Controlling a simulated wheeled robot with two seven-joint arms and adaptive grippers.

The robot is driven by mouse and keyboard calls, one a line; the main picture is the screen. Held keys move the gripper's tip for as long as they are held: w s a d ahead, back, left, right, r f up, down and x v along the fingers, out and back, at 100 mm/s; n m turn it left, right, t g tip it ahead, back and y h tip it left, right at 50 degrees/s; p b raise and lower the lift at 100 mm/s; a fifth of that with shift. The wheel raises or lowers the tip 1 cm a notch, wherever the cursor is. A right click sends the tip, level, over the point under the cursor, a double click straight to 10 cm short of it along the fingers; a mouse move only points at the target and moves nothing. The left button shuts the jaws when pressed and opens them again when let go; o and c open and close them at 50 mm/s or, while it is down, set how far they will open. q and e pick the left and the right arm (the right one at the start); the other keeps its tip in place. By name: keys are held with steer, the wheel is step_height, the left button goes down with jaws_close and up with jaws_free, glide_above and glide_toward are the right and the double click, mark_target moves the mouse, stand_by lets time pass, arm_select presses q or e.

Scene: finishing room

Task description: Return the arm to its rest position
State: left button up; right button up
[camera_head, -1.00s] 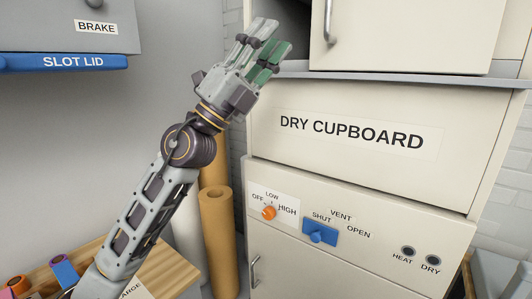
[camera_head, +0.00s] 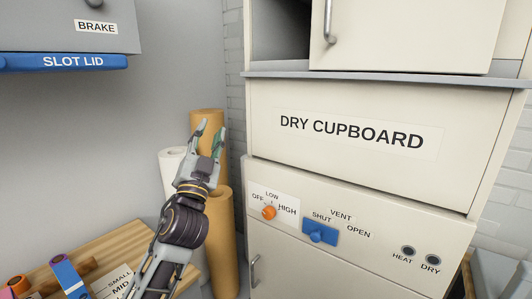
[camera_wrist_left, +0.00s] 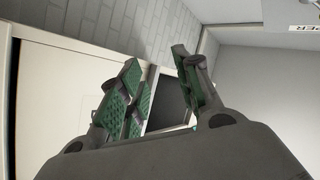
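My left gripper (camera_head: 211,139) points upward in the head view, in front of the brown paper rolls and left of the dry cupboard (camera_head: 350,180). Its fingers are spread apart with nothing between them. The left wrist view also shows the gripper (camera_wrist_left: 160,88) with its green-padded fingers apart and empty. My right gripper is in neither view.
The cupboard has an orange knob (camera_head: 269,212) and a blue vent slider (camera_head: 319,234). Brown rolls (camera_head: 221,245) and a white roll (camera_head: 172,163) stand behind my arm. A wooden bench (camera_head: 120,236) holds small coloured items. A blue slot lid (camera_head: 66,62) juts out upper left.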

arm_select(q)
steer(key=s+a+f+n+g+y, duration=0.1)
steer(key=s+a+f+n+g, duration=0.2)
steer(key=f, duration=0.8)
steer(key=s+a+f+n+g+y, duration=0.15)
steer(key=f+g, duration=0.35)
steer(key=f, duration=0.6)
steer(key=s+a+f+n+g+y, duration=0.1)
steer(key=a+f+n+g+y, duration=0.2)
steer(key=f, duration=0.9)
steer(key=s+f+g+h, duration=0.4)
steer(key=s+f+g, duration=0.6)
steer(key=s+f, duration=1.1)
steer(key=s+a+f+g, duration=0.1)
steer(key=s+f, duration=0.1)
steer(key=f, duration=1.3)
steer(key=s+a+f+g, duration=0.1)
steer(key=s+f, duration=0.1)
steer(key=f, duration=1.4)
steer(key=s+a+f, duration=0.3)
steer(key=s+f, duration=0.7)
steer(key=s, duration=0.1)
steer(key=s+a+f+m+y, duration=0.1)
steer(key=s+a+f, duration=0.2)
steer(key=s+f, duration=0.6)
steer(key=shift+s+a+f+g, duration=0.3)
steer(key=shift+s+a+f, duration=0.1)
steer(key=shift+s, duration=0.45)
